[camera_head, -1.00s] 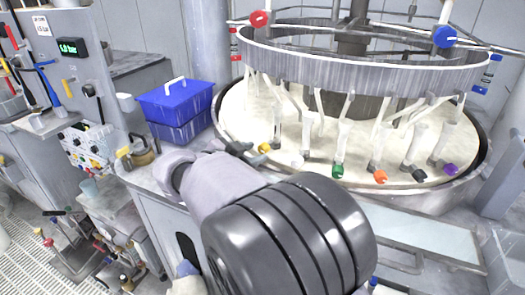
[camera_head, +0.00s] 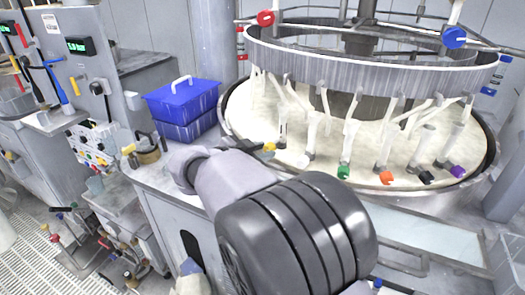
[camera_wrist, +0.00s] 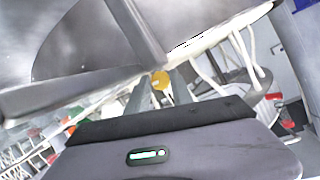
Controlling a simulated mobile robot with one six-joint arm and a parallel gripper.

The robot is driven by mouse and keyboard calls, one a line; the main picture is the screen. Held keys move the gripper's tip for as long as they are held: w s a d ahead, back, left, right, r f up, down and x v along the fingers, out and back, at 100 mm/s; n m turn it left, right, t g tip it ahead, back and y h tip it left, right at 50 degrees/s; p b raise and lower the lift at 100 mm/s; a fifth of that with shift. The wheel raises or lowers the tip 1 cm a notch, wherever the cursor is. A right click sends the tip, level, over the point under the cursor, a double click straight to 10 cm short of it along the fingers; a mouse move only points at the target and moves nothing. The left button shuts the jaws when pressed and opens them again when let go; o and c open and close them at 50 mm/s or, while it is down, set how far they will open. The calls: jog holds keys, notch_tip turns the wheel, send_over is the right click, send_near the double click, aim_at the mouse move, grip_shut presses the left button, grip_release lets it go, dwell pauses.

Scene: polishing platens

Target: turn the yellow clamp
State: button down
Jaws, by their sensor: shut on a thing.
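The yellow clamp (camera_head: 269,147) is at the left front of the round cream platen (camera_head: 320,165), at the foot of a pale arm. My gripper (camera_head: 258,149) reaches it from the left, past the platen's front rim. In the wrist view the yellow clamp (camera_wrist: 160,80) sits between the tips of my gripper (camera_wrist: 160,92), which is shut on it. My arm covers part of the bench in front of the platen. The exact angle of the clamp is too small to tell.
Other clamps stand along the platen: green (camera_head: 344,172), orange (camera_head: 386,178), black (camera_head: 425,177) and purple (camera_head: 457,171). A blue lidded box (camera_head: 183,108) stands left of the platen. A grey ring (camera_head: 370,65) hangs above the platen.

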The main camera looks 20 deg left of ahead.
jog(key=n+h+p, duration=0.1)
jog(key=p, duration=0.1)
jog(key=n+g+h+p, duration=0.1)
jog(key=n+p, duration=0.1)
jog(key=shift+a+r+n, duration=0.15)
jog(key=shift+n, duration=0.15)
jog(key=shift+n+h+p, duration=0.6)
jog(key=shift+p, duration=0.4)
jog(key=shift+w+a, duration=0.1)
jog(key=c, duration=1.4)
grip_release()
jog(key=p+v, duration=0.3)
jog(key=v, duration=1.4)
jog(key=shift+a+p, duration=0.2)
jog(key=shift+p, duration=0.2)
